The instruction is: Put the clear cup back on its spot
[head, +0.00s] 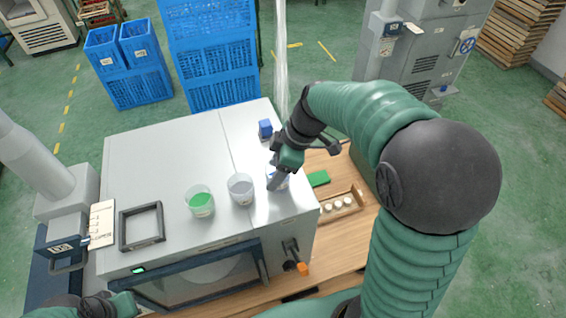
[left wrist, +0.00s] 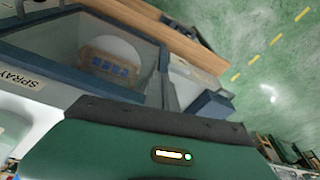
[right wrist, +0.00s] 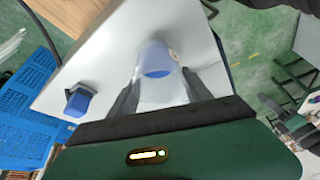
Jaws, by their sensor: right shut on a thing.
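A see-through cup with greyish contents (head: 241,188) stands upright on the white cabinet top (head: 178,165), between a cup with green contents (head: 200,203) and my right gripper (head: 276,176). My right gripper points down at the cabinet's right side, its fingers on either side of a see-through cup with blue in it (right wrist: 157,62). I cannot tell whether this held cup touches the surface.
A blue block-like object (head: 265,129) sits behind the right gripper. A dark square frame (head: 141,226) and white card (head: 102,224) lie at the left. A wooden holder (head: 340,206) with white round pieces and a green block (head: 318,178) are on the bench at right.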

